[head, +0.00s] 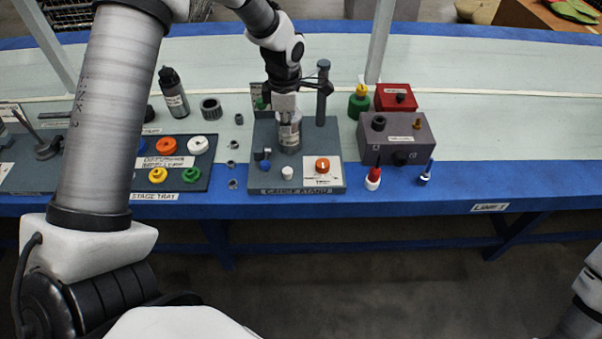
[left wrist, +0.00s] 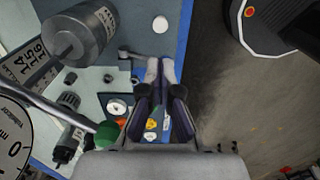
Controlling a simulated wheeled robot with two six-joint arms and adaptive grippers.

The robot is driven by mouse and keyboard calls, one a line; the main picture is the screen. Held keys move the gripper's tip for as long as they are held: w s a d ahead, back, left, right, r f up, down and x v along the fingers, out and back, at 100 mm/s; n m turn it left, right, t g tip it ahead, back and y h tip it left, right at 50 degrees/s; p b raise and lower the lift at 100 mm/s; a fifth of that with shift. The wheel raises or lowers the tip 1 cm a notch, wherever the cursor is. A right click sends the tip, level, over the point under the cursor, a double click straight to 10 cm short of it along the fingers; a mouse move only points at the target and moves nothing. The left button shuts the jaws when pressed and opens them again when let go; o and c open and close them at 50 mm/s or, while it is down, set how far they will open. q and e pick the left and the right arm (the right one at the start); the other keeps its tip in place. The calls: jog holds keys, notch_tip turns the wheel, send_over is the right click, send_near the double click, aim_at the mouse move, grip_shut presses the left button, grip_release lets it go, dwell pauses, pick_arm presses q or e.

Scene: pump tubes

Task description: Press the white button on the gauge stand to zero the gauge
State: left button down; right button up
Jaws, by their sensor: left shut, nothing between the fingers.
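The gauge stand (head: 255,185) is a dark base at the middle of the bench's front edge. Its white button (head: 287,172) sits near the front, left of a card with an orange knob (head: 322,165). In the left wrist view the button (left wrist: 160,24) shows clear beyond the fingertips, with nothing on it. A silver labelled cylinder (left wrist: 80,35) stands on the base behind it. Part of a dial gauge (left wrist: 12,140) shows at the left edge. My left gripper (head: 284,104) is above the stand, shut and empty; its fingertips (left wrist: 160,64) are together, apart from the button. My right gripper is out of view.
The stage tray (head: 143,185) with coloured caps lies left of the stand. The stand's dark post (head: 322,95) rises behind. A grey box (head: 397,140), a red box (head: 396,97) and small red and blue parts stand to the right. The bench's far right is clear.

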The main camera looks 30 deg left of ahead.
aim_at(288, 170)
pick_arm(q)
notch_tip(288, 170, down, 14)
jog(key=shift+r, duration=0.1)
dwell(0.6)
